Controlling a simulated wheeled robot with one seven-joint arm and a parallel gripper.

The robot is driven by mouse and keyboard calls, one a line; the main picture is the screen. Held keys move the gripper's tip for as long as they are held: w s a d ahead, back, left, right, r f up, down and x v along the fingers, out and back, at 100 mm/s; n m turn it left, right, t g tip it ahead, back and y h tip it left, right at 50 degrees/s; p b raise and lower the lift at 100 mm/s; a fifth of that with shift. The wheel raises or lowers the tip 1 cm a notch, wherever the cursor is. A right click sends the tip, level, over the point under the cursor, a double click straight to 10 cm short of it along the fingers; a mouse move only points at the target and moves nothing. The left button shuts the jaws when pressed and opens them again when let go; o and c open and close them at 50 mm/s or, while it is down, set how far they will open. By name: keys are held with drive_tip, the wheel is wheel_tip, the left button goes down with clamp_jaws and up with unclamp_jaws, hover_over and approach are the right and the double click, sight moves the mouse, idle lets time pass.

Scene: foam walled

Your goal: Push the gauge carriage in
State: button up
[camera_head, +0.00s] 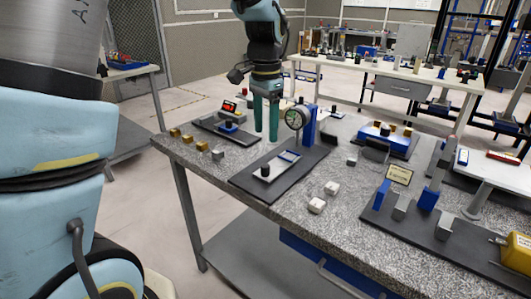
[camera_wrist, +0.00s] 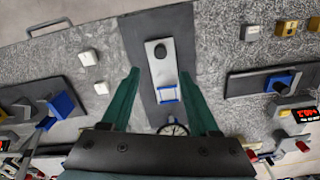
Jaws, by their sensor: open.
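A dark base plate (camera_head: 247,183) lies on the speckled bench. On it a light grey slide with a black knob (camera_head: 265,170), apparently the gauge carriage, runs toward a round dial gauge (camera_head: 297,117) on a blue post (camera_head: 309,127). In the wrist view the knob (camera_wrist: 160,51) stands near one end of the grey slide (camera_wrist: 155,70), and a blue-edged part (camera_wrist: 168,94) lies near the other end. The dial (camera_wrist: 173,129) is partly hidden by my wrist. My gripper (camera_head: 266,136) is open and empty above the plate, its green fingers either side of the slide in the wrist view.
A second fixture with a red display (camera_head: 229,106) stands to the left, with several brass blocks (camera_head: 187,137) before it. White blocks (camera_head: 316,205) lie right of the plate. A larger fixture (camera_head: 430,215) fills the right side. The bench front edge is clear.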

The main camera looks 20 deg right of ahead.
sight(266, 165)
wheel_tip(266, 165, down, 10)
drive_tip(key=shift+f+p, duration=0.1)
drive_tip(key=shift+p, duration=0.75)
drive_tip(key=shift+c, duration=0.2)
clamp_jaws()
idle(0.8)
